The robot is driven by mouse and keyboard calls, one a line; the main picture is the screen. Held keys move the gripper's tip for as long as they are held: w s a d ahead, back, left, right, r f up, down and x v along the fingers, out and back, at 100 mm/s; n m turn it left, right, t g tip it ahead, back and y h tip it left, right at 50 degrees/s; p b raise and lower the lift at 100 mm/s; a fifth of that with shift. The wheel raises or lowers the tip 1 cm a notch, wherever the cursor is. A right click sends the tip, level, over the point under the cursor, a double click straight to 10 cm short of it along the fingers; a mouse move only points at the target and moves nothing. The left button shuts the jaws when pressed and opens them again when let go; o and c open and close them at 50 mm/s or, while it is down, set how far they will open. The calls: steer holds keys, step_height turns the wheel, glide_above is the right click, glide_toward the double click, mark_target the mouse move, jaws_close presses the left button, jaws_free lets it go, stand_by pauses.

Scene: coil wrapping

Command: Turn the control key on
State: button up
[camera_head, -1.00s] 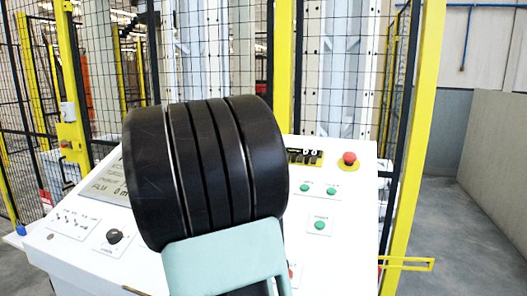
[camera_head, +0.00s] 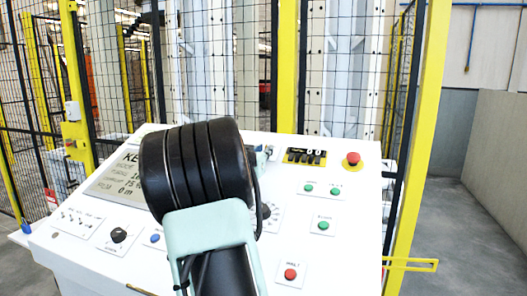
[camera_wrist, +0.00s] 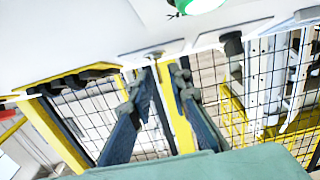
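The white control panel (camera_head: 345,205) stands in front of me. My gripper (camera_wrist: 156,78) shows in the wrist view with its two dark fingers apart and nothing clearly held between them. A small grey piece on a pale plate (camera_wrist: 153,54) sticks out of the panel just beyond the fingertips. It may be the control key, but it is too small to be sure. In the head view my black wrist and pale green arm link hide most of the gripper and the panel's upper middle.
A display (camera_head: 122,182) is at left. Yellow-posted mesh fencing (camera_head: 287,60) stands behind.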

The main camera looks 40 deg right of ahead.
jaws_close()
steer(key=shift+r+g+p, duration=0.15)
steer(key=shift+g+p, duration=0.15)
steer(key=shift+p, duration=0.5)
steer(key=m+p, duration=0.1)
steer(key=p, duration=0.1)
steer(key=m+g+h+p, duration=0.1)
steer(key=p, duration=0.1)
steer(key=shift+w+a+r, duration=0.15)
steer(key=shift+w+r, duration=0.05)
steer(key=shift+w, duration=0.05)
steer(key=m+g+p, duration=0.3)
steer(key=g+p, duration=0.1)
steer(key=p, duration=0.1)
steer(key=shift+w+p, duration=0.2)
steer(key=shift+p, duration=0.15)
steer(key=m+g+p, duration=0.4)
steer(key=shift+w+f, duration=0.2)
steer(key=shift+w+m+g+y+p, duration=0.15)
steer(key=shift+m+g+y+p, duration=0.15)
steer(key=shift+m+g+p, duration=0.65)
steer(key=shift+w+m+g+y, duration=0.1)
steer(key=shift+m+g+y, duration=0.5)
steer(key=shift+m+g, duration=0.6)
